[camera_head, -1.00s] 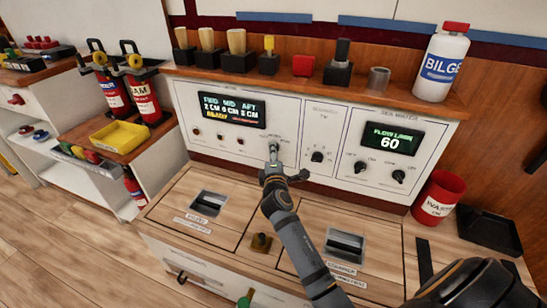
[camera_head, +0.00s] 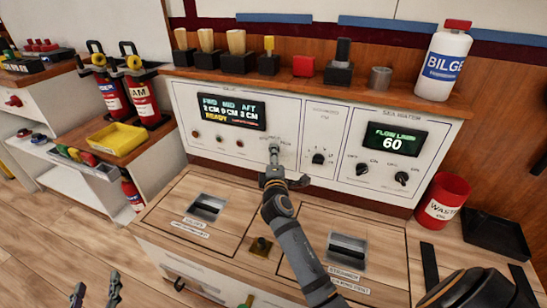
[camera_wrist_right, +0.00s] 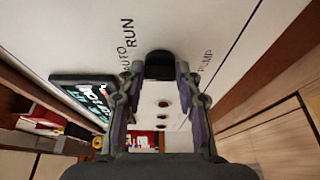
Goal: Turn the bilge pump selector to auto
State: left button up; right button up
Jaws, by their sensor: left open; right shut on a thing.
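The bilge pump selector is a black knob on the white panel (camera_head: 182,98), under the lit depth display (camera_head: 233,111). The right wrist view shows the knob (camera_wrist_right: 159,66) between my fingertips, with AUTO, RUN and PUMP lettering around it. My right gripper (camera_head: 274,156) is shut on the knob and hides most of it in the head view. The knob's pointer is hidden, so I cannot tell its setting. My left gripper (camera_head: 96,290) is open and empty at the lower left, low and away from the panel.
A second display (camera_head: 393,141) reads 60, with two black knobs below it. Another knob (camera_head: 318,159) sits between the panels. The shelf above holds a white BILGE bottle (camera_head: 443,62) and brushes. A red waste bin (camera_head: 442,199) stands right; a yellow tray (camera_head: 117,138) lies left.

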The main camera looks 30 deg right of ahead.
jog(key=o, duration=1.1)
jog(key=shift+o, duration=0.2)
jog(key=v, duration=0.7)
jog(key=shift+s, duration=0.25)
jog(key=shift+a, duration=0.1)
